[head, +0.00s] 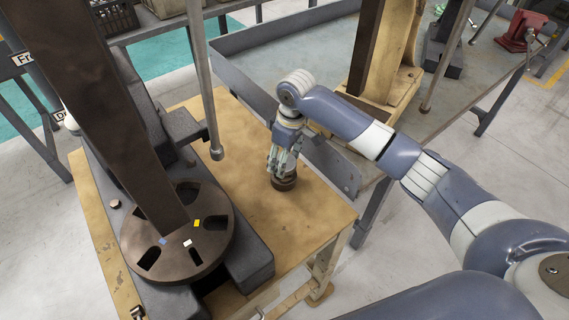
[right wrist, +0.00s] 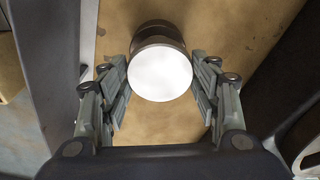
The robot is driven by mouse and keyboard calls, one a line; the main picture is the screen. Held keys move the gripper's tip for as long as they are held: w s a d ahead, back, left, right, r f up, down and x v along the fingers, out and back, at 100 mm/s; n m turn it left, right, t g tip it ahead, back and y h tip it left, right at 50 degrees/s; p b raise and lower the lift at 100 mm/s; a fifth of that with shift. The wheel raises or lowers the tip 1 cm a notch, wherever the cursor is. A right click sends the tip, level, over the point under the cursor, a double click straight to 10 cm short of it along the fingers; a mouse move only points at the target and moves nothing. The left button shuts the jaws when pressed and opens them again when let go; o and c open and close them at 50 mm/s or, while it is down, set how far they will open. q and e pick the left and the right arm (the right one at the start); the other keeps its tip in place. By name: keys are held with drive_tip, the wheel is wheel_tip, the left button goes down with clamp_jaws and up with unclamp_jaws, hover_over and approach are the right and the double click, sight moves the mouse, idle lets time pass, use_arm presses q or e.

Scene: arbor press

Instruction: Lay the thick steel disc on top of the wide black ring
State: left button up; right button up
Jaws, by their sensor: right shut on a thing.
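The thick steel disc (right wrist: 160,73) shows as a bright, glaring round face between the fingers of my right gripper (right wrist: 162,90) in the right wrist view. My right gripper (head: 282,165) is shut on it and points down over the wooden table. The wide black ring (head: 285,184) is on the table just below the fingers in the head view. Its dark upper edge (right wrist: 158,32) shows behind the disc in the right wrist view. I cannot tell whether disc and ring touch. The fingers hide the disc in the head view. My left gripper is not in view.
The arbor press with its round slotted plate (head: 180,255) stands on the left of the wooden table (head: 310,215). A long bar (head: 203,80) with a knobbed end hangs left of my right gripper. A grey metal bench (head: 480,70) is behind. Bare tabletop lies in front of the ring.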

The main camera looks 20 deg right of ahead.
drive_tip(key=f, duration=0.1)
drive_tip(key=f+p, duration=0.1)
drive_tip(key=f, duration=0.1)
drive_tip(key=shift+w, duration=0.2)
drive_tip(key=shift+f, duration=0.5)
drive_tip(key=o, duration=1.3)
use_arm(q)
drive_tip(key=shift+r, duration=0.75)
